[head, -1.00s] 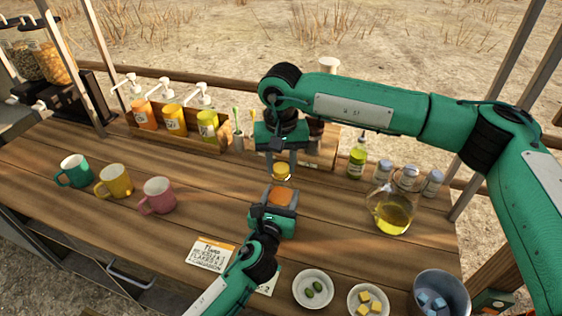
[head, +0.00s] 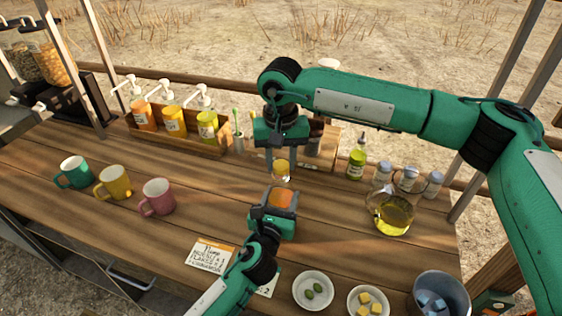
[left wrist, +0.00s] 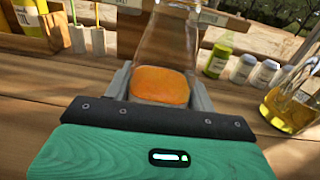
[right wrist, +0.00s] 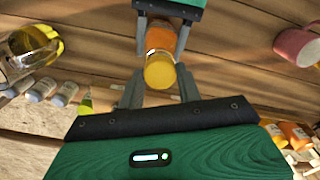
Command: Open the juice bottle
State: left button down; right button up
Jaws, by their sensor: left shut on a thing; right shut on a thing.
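The juice bottle (head: 283,198) is clear glass with orange juice low in it and stands upright in the middle of the counter. My left gripper (head: 276,202) is shut around its lower body; the left wrist view shows the orange juice (left wrist: 161,85) between the fingers. The yellow cap (head: 281,165) is at the top of the bottle. My right gripper (head: 282,158) comes down from above and is shut on the cap, which shows between its fingertips in the right wrist view (right wrist: 160,72). I cannot tell whether the cap is apart from the neck.
A green-yellow bottle (head: 356,160), several jars (head: 408,178) and a glass jug (head: 393,215) stand at right. Mugs (head: 157,196) stand at left. Bowls (head: 313,290) and a bucket (head: 440,294) are at the front right. A card (head: 211,254) lies in front.

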aim_at(281, 165)
jog(key=shift+r, duration=0.45)
jog(key=shift+r, duration=2.05)
pick_arm(q)
jog(key=shift+c, duration=2.1)
grip_release()
